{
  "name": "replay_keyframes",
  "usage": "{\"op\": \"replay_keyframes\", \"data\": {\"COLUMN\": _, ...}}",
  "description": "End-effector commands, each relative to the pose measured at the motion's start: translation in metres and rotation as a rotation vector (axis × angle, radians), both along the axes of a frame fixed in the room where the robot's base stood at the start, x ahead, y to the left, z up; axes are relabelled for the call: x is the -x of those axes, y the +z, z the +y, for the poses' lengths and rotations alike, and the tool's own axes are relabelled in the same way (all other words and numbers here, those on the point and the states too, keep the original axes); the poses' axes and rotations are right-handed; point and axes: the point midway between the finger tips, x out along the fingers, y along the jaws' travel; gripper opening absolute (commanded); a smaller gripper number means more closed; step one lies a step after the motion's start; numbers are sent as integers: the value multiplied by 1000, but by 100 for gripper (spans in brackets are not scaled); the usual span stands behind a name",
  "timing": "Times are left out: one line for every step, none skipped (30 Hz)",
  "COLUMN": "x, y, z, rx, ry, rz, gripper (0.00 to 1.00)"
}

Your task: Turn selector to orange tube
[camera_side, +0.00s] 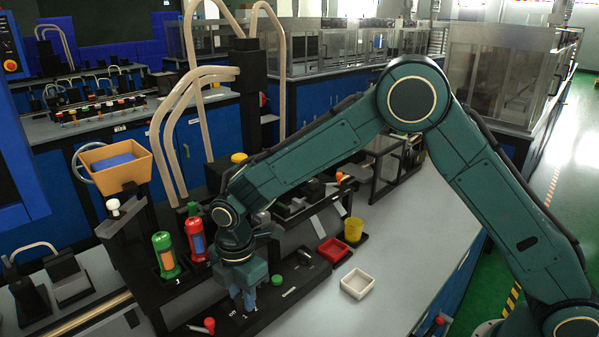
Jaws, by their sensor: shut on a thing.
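My gripper (246,303) points down at the black panel (275,309) at the front, its blue-grey fingers closed low over the panel. It is shut on a small part there, which appears to be the selector; the fingers hide most of it, so I cannot tell which way it points. White marks show on the panel just in front of the fingers. Several pale beige tubes (165,120) loop from a black column behind; I cannot tell which is the orange tube.
A green bottle (166,255) and a red bottle (195,236) stand left of my gripper. A red-tipped part (209,325) lies at the front. A red tray (333,250), a white tray (357,283) and a yellow cup (353,229) are to the right.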

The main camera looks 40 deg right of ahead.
Motion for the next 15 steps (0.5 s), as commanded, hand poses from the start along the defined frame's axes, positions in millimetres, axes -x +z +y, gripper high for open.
{"op": "replay_keyframes", "data": {"x": 0, "y": 0, "z": 0, "rx": 0, "ry": 17, "rz": 1, "gripper": 6}}
{"op": "replay_keyframes", "data": {"x": 0, "y": 0, "z": 0, "rx": 1, "ry": 28, "rz": 1, "gripper": 6}}
{"op": "replay_keyframes", "data": {"x": 0, "y": 0, "z": 0, "rx": 1, "ry": 40, "rz": 1, "gripper": 6}}
{"op": "replay_keyframes", "data": {"x": 0, "y": 0, "z": -1, "rx": 1, "ry": 47, "rz": 1, "gripper": 6}}
{"op": "replay_keyframes", "data": {"x": 0, "y": 0, "z": -1, "rx": 0, "ry": 54, "rz": 1, "gripper": 6}}
{"op": "replay_keyframes", "data": {"x": 0, "y": 0, "z": -1, "rx": 0, "ry": 61, "rz": 1, "gripper": 6}}
{"op": "replay_keyframes", "data": {"x": 0, "y": 0, "z": -1, "rx": 0, "ry": 65, "rz": 1, "gripper": 6}}
{"op": "replay_keyframes", "data": {"x": 0, "y": 0, "z": -1, "rx": 0, "ry": 68, "rz": 1, "gripper": 6}}
{"op": "replay_keyframes", "data": {"x": 0, "y": 0, "z": -1, "rx": 0, "ry": 70, "rz": 1, "gripper": 6}}
{"op": "replay_keyframes", "data": {"x": 0, "y": 0, "z": -1, "rx": 0, "ry": 72, "rz": 1, "gripper": 6}}
{"op": "replay_keyframes", "data": {"x": 0, "y": 0, "z": -1, "rx": 0, "ry": 73, "rz": 1, "gripper": 6}}
{"op": "replay_keyframes", "data": {"x": 0, "y": 0, "z": -1, "rx": 0, "ry": 73, "rz": 1, "gripper": 6}}
{"op": "replay_keyframes", "data": {"x": 0, "y": 0, "z": -1, "rx": 0, "ry": 73, "rz": 1, "gripper": 6}}
{"op": "replay_keyframes", "data": {"x": 0, "y": 0, "z": -1, "rx": 0, "ry": 73, "rz": 0, "gripper": 6}}
{"op": "replay_keyframes", "data": {"x": 0, "y": 0, "z": -1, "rx": 0, "ry": 73, "rz": 0, "gripper": 6}}
